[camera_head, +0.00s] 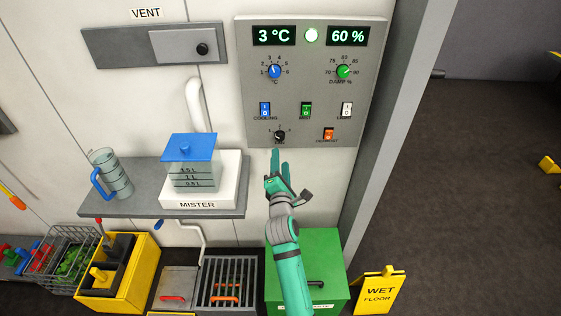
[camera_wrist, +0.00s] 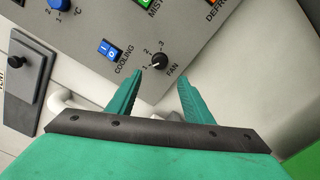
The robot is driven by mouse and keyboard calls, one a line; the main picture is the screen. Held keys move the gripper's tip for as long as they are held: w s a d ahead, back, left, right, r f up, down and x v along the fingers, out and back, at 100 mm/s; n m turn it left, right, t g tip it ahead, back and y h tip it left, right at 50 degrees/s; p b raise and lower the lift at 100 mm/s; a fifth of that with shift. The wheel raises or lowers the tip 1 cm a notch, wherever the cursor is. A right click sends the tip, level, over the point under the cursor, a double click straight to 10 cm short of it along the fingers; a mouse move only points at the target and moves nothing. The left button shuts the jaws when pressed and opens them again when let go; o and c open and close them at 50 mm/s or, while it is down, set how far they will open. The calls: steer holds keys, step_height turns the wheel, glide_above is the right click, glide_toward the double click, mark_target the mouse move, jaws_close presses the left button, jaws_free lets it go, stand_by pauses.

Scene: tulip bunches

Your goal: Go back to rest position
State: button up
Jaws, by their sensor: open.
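My teal gripper (camera_head: 279,162) is raised in front of the wall, just below the lower edge of the grey control panel (camera_head: 377,50). Its fingers point up toward the black fan knob (camera_head: 279,135). In the wrist view my gripper (camera_wrist: 158,82) is open, with nothing between its two fingers. The fan knob (camera_wrist: 159,60) shows beyond the fingertips, apart from them as far as I can tell. The blue cooling switch (camera_wrist: 110,50) is to the left of the knob there.
A shelf (camera_head: 115,204) left of my arm holds a jug (camera_head: 117,175) and the white mister (camera_head: 228,190) with a blue-lidded tank (camera_head: 193,175). Below are a green box (camera_head: 325,255), a grate (camera_head: 230,270) and a yellow crate (camera_head: 140,270).

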stand_by(0.3)
steer(key=s+a+f+m, duration=0.25)
steer(key=s+m, duration=0.25)
steer(key=s, duration=0.3)
steer(key=s+a+f+m, duration=0.1)
steer(key=s+f+m, duration=0.4)
steer(key=s, duration=0.4)
steer(key=s+a+f+m, duration=0.2)
steer(key=s+f+m, duration=0.1)
steer(key=s+m, duration=0.4)
steer(key=s+d+m+g, duration=0.1)
steer(key=s+d+m, duration=0.1)
steer(key=s, duration=0.8)
steer(key=s+d+m+h, duration=0.1)
steer(key=s+d+m, duration=0.2)
steer(key=s, duration=0.8)
steer(key=s+d+m+g, duration=0.1)
steer(key=s+d+m, duration=0.1)
steer(key=s+d, duration=0.4)
steer(key=s, duration=0.4)
steer(key=shift+s+r+m+g+h, duration=0.3)
steer(key=shift+r+h, duration=0.1)
steer(key=shift+d, duration=0.1)
